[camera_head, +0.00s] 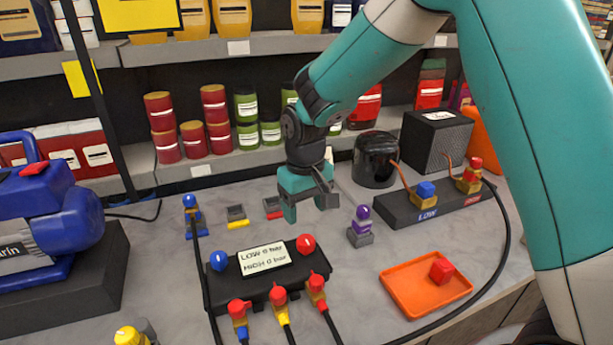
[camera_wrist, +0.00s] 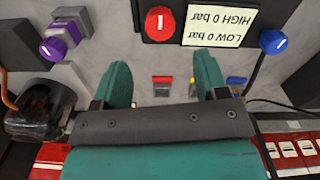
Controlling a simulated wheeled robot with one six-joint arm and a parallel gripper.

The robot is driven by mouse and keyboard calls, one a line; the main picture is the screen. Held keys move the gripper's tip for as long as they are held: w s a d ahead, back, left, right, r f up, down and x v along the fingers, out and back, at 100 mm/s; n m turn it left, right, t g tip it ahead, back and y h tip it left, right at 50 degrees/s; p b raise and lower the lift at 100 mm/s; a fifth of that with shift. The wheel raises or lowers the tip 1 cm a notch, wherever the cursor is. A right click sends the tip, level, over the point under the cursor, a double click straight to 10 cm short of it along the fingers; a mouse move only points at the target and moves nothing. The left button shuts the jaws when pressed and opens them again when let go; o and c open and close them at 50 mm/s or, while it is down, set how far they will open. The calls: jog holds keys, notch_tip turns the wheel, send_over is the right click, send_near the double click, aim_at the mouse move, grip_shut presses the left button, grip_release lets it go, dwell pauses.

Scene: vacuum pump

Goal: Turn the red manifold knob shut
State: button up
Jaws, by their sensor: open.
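The red manifold knob (camera_head: 306,244) sits at the right end of the dark manifold block (camera_head: 230,290). It also shows at the top of the wrist view (camera_wrist: 159,23), with a white mark on its face. The blue knob (camera_head: 218,260) is at the block's left end. A label (camera_head: 264,259) between them reads LOW 0 bar and HIGH 0 bar. My gripper (camera_head: 309,207) points down above the bench, behind the manifold and apart from the red knob. Its fingers (camera_wrist: 165,82) are open with nothing between them.
A purple-topped valve (camera_head: 361,225) stands right of my gripper. A blue pump (camera_head: 45,225) is at the left. Hoses run from the manifold's front. Shelves with jars (camera_head: 215,120) stand behind.

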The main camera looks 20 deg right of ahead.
notch_tip(320, 180, up, 8)
jog(key=shift+r, duration=0.25)
dwell(0.4)
